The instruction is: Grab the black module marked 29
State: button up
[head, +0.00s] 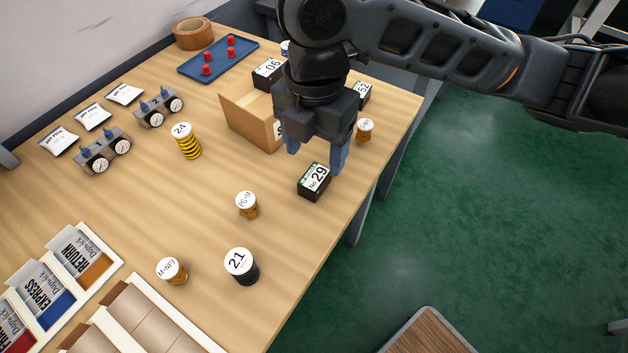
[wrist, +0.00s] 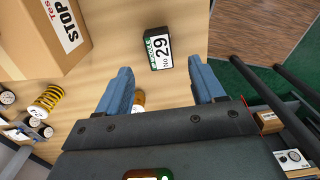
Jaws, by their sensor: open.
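The black module marked 29 (head: 314,182) lies on the wooden table near its right edge, with a white label and a green strip facing up. In the wrist view the module (wrist: 159,49) sits beyond the fingertips, roughly centred between them. My gripper (head: 317,160) is open, with blue fingers pointing down, and hangs above and just behind the module in the head view. It also shows in the wrist view (wrist: 163,82) with nothing between its fingers. The fingers look apart from the module.
A brass fitting (head: 364,130), another fitting (head: 247,204) and a black coil marked 21 (head: 242,266) stand nearby. The table around the module is clear; its edge drops off to the right.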

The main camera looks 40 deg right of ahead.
aim_at(314, 177)
notch_tip(314, 177, down, 7)
jog(key=shift+r, duration=0.2)
jog(key=shift+c, duration=0.3)
jog(key=c, duration=1.1)
jog(key=shift+r, duration=0.15)
jog(key=shift+c, duration=0.2)
